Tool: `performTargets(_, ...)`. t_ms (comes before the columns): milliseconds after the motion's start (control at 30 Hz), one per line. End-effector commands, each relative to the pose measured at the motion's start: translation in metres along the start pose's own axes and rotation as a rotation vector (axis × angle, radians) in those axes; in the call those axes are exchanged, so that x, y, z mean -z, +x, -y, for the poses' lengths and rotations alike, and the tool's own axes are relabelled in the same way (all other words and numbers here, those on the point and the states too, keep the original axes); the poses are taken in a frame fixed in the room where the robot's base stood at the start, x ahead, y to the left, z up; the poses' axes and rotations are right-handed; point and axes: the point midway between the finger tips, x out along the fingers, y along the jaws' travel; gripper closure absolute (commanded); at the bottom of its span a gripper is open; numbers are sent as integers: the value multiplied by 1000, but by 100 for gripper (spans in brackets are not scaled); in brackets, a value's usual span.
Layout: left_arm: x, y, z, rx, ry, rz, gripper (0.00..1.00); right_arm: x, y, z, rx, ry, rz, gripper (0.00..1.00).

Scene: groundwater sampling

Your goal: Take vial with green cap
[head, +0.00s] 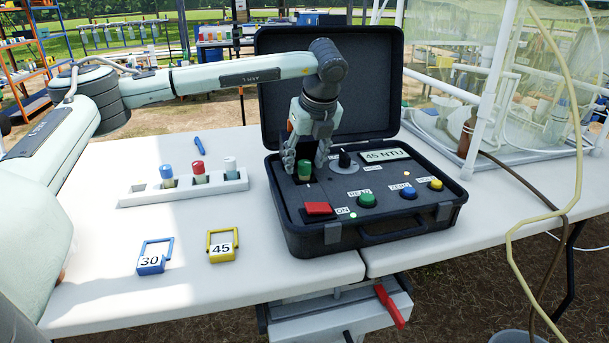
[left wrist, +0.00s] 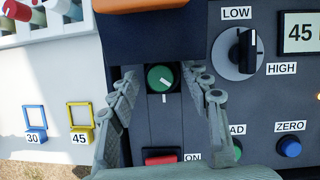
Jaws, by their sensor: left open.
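The vial with the green cap (head: 305,170) stands in the well of the black turbidity meter case (head: 365,228). Its green cap (left wrist: 161,78) also shows in the left wrist view, with a white mark on it. My left gripper (head: 306,163) points down over the vial, one finger on each side of the cap. In the left wrist view its fingers (left wrist: 165,95) are apart, with a gap between each finger and the cap. The vial's body is hidden in the well. My right gripper is not in view.
A white rack (head: 235,185) holds vials with blue, red and white caps. A blue 30 tag (head: 152,262) and a yellow 45 tag (head: 222,248) lie in front. The meter's display (head: 384,155) reads 45 NTU. The raised lid (head: 375,80) stands behind the gripper.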

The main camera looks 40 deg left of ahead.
Motion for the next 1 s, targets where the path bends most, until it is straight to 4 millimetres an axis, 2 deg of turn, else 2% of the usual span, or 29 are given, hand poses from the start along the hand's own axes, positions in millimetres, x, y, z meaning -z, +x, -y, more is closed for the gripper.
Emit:
performTargets(67,0,0,0,0,0,0,52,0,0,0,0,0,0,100)
performTargets(467,0,0,0,0,0,0,100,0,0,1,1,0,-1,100)
performTargets(767,0,-2,0,1,0,0,100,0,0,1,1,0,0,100)
performTargets(1000,-8,-20,1,4,0,0,100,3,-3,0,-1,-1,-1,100)
